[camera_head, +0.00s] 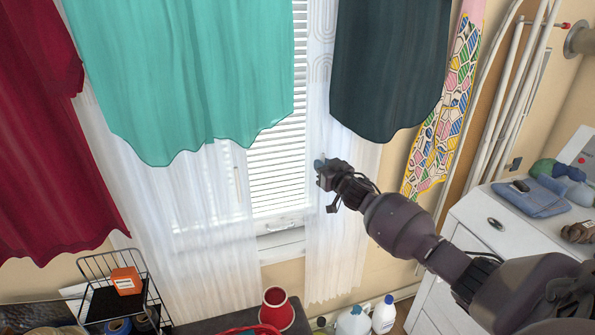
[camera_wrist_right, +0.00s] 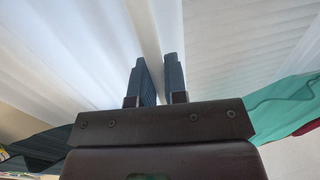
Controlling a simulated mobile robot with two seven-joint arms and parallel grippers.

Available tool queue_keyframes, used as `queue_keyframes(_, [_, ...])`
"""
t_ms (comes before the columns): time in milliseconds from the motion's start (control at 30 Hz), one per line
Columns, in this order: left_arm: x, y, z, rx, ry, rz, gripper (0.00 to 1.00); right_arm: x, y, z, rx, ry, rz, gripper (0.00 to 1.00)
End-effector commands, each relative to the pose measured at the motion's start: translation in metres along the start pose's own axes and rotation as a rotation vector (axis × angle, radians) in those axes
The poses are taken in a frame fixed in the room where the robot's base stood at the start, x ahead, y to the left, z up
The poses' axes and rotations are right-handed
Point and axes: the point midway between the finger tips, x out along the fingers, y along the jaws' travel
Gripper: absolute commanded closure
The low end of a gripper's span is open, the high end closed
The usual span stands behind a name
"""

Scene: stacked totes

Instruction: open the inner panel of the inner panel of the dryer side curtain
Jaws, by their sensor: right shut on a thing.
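The dryer-side curtain hangs at the right of the window, with a white sheer inner panel (camera_head: 340,240) below and behind a dark teal outer curtain (camera_head: 388,70). My right gripper (camera_head: 321,167) is at the inner edge of this white panel, beside the window blind. In the wrist view my right gripper (camera_wrist_right: 160,68) has its two fingers close together, shut on the white panel (camera_wrist_right: 60,60), whose folds spread out to the left. The exact pinched bit is hard to make out. My left gripper is not in view.
The window blind (camera_head: 278,165) shows between the curtains. A turquoise curtain (camera_head: 190,80) and another white panel (camera_head: 205,230) hang left. A patterned ironing board (camera_head: 445,115) leans right, by the white dryer (camera_head: 480,215). Bottles (camera_head: 383,315) and a red cone-shaped container (camera_head: 277,310) stand below.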

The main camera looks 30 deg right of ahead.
Motion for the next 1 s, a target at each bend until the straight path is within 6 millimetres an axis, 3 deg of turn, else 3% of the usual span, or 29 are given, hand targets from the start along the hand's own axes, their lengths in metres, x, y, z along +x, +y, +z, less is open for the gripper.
queue_keyframes(33, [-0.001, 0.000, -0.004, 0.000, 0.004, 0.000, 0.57, -0.004, 0.018, -0.002, -0.002, -0.002, 0.005, 1.00])
queue_keyframes(200, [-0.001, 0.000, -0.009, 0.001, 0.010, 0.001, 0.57, -0.011, 0.058, -0.002, -0.002, -0.001, 0.003, 1.00])
queue_keyframes(400, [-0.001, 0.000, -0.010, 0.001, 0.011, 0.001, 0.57, -0.017, 0.088, -0.001, -0.001, 0.000, 0.002, 1.00])
queue_keyframes(600, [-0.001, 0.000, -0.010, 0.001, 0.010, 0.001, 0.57, -0.019, 0.099, -0.001, 0.000, 0.001, 0.000, 1.00])
queue_keyframes(967, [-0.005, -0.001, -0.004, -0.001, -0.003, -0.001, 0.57, -0.019, 0.101, -0.001, 0.000, 0.001, 0.000, 1.00])
queue_keyframes(1000, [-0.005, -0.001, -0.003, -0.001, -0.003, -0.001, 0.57, -0.019, 0.100, -0.001, 0.000, 0.001, 0.000, 0.82])
